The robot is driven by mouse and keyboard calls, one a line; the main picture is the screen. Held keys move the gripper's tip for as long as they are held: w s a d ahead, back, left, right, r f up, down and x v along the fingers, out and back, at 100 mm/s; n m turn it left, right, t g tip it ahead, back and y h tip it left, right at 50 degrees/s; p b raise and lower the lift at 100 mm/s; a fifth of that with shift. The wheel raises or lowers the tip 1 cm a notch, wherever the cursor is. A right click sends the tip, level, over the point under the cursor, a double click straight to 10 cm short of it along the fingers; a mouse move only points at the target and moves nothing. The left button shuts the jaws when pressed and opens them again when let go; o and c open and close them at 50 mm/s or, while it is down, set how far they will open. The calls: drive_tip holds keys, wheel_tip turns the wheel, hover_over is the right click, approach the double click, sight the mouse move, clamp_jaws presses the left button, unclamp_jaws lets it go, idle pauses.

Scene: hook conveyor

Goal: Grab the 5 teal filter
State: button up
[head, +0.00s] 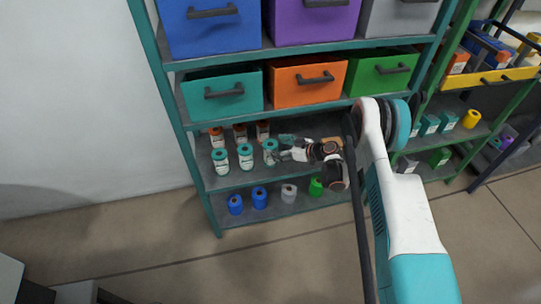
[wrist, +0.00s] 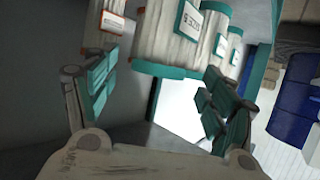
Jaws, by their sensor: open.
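Teal-rimmed white pleated filters stand in the front row of the teal rack's middle shelf: a left one (head: 220,161), a middle one (head: 246,157) and a right one (head: 270,152). My gripper (head: 284,149) is beside the right one, on its right side. In the wrist view my open gripper (wrist: 158,75) has teal-padded fingers spread to either side of a teal-rimmed filter (wrist: 160,42). That filter is near the fingertips, and I cannot tell whether they touch it. Its label is partly readable. Two more teal-rimmed filters (wrist: 207,40) (wrist: 233,52) recede to the right.
Orange-rimmed filters (head: 240,133) stand behind the teal row; one shows at the wrist view's upper left (wrist: 110,22). Teal (head: 222,95), orange (head: 308,82) and green (head: 383,70) bins sit above. Blue, grey and green rolls (head: 260,197) stand on the bottom shelf.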

sight(273, 145)
drive_tip(key=b+x, duration=0.1)
drive_tip(key=x, duration=0.3)
drive_tip(key=shift+w+a+b, duration=0.15)
drive_tip(key=shift+a+b, duration=0.05)
drive_tip(key=shift+b, duration=0.2)
drive_tip(key=c, duration=1.7)
drive_tip(key=shift+r, duration=0.2)
